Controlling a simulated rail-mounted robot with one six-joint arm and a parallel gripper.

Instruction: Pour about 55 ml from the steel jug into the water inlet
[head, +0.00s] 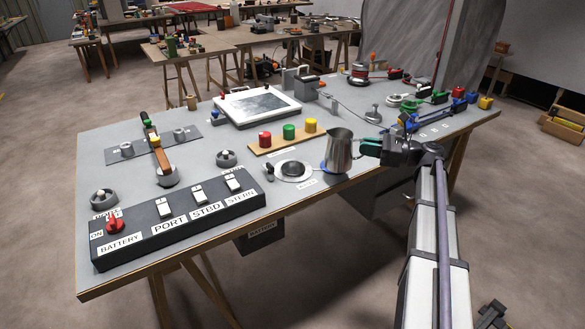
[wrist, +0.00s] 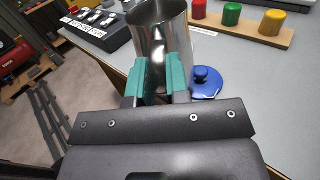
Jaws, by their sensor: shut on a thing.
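The steel jug (head: 340,152) stands upright near the front edge of the bench, its open mouth facing up. It fills the top middle of the wrist view (wrist: 160,35). My gripper (head: 362,149) comes from the right and is shut on the jug. Its teal fingers (wrist: 162,78) close on the jug's near side. I cannot tell whether the jug's base touches the bench. A round pale fitting with a dark centre (head: 293,170), apparently the water inlet, lies just left of the jug. Its label is too small to read. The liquid inside the jug is hidden.
A blue cap (wrist: 207,84) lies beside the jug. A wooden strip (head: 262,151) with red, green and yellow buttons is behind the inlet. A black switch panel (head: 178,227) runs along the front left. A framed white panel (head: 256,107) lies farther back.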

